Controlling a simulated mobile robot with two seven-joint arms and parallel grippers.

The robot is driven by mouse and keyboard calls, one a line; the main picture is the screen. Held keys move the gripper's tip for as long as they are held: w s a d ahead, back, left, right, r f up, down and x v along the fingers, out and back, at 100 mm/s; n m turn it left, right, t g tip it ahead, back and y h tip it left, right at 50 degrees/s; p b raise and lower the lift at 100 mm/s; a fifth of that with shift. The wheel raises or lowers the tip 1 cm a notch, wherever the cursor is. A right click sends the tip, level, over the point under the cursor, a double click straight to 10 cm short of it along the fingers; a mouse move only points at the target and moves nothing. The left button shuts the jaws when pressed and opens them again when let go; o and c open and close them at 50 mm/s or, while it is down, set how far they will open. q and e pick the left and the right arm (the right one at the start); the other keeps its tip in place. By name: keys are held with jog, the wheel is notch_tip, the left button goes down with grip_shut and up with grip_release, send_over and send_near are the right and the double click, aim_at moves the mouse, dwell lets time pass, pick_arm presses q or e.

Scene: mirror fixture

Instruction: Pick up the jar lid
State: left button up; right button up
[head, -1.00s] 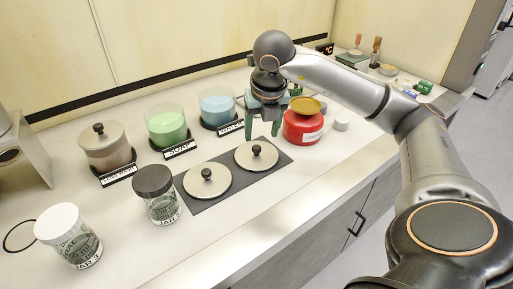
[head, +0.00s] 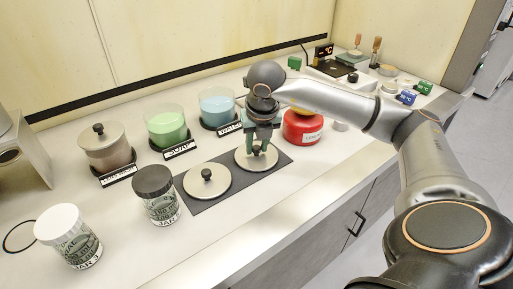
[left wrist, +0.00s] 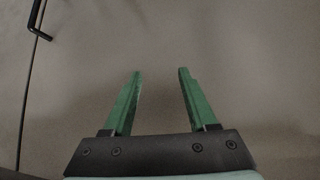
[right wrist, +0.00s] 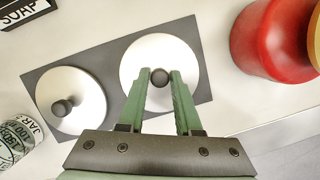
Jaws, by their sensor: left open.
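Two round pale lids with black knobs lie on a dark mat (head: 190,203). The right-hand lid (head: 243,163) is under my right gripper (head: 263,146); the other lid (head: 207,185) lies to its left. In the right wrist view my right gripper (right wrist: 160,74) has its green fingers on either side of the black knob of the right-hand lid (right wrist: 135,62), drawn in close against it. That lid still rests on the mat. My left gripper (left wrist: 159,72) is open and empty, facing a plain grey-brown surface; it is not in the head view.
A red jar (head: 303,127) stands close to the right of the gripper. Soap (head: 166,128) and blue (head: 216,107) jars stand behind the mat. A lidded brown jar (head: 106,150) and two labelled glass jars (head: 163,207) are at left. The front counter is clear.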

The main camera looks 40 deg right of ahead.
grip_shut()
dwell(0.3)
